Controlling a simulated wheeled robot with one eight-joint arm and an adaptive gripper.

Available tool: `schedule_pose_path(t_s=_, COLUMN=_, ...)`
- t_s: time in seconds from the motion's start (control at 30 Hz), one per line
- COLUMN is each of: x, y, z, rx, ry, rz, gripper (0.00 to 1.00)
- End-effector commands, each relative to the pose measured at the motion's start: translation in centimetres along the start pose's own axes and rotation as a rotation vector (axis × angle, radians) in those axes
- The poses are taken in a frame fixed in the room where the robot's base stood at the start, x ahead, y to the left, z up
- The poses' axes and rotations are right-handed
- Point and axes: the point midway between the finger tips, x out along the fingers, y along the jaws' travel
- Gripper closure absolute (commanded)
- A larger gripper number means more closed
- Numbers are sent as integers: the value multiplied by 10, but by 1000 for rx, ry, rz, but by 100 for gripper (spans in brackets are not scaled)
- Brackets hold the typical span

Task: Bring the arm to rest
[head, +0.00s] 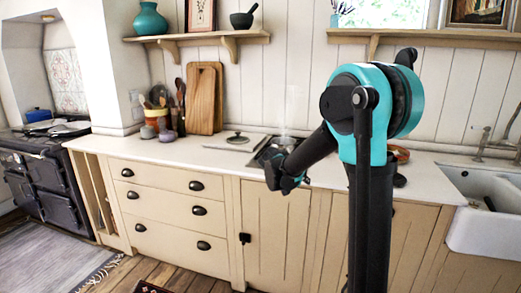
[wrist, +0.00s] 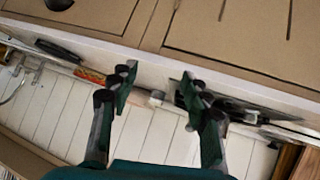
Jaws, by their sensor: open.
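My arm (head: 366,150) stands up in the right half of the head view, with black links and teal joints. It bends back down to the left. My gripper (head: 281,178) hangs in front of the counter's front edge, partly hidden by its own wrist. In the wrist view my gripper (wrist: 160,85) shows two dark green and black fingers spread wide apart. Nothing is held between them; counter and wall panelling show behind.
The counter (head: 190,152) carries wooden boards (head: 205,98), a pot lid (head: 237,138) and a hob area with faint steam. A white sink (head: 480,232) is at right, a dark stove (head: 45,175) at left. Shelves (head: 200,37) are above.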

Motion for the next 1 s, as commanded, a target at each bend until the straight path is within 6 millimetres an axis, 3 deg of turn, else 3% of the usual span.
schedule_pose_path(t_s=0.03, x=-5, y=26, z=19, rx=-24, ry=-49, rz=-7, gripper=52)
schedule_pose_path(t_s=0.1, x=-12, y=53, z=46, rx=-67, ry=-114, rz=-28, gripper=52)
schedule_pose_path(t_s=0.3, x=-39, y=118, z=130, rx=-179, ry=-279, rz=-130, gripper=52)
schedule_pose_path(t_s=0.4, x=-56, y=143, z=176, rx=-229, ry=-346, rz=-200, gripper=52)
schedule_pose_path(t_s=0.6, x=-90, y=172, z=257, rx=-312, ry=-429, rz=-354, gripper=52)
schedule_pose_path(t_s=0.8, x=-108, y=180, z=299, rx=-355, ry=-453, rz=-449, gripper=52)
schedule_pose_path(t_s=1.0, x=-111, y=181, z=305, rx=-364, ry=-455, rz=-466, gripper=52)
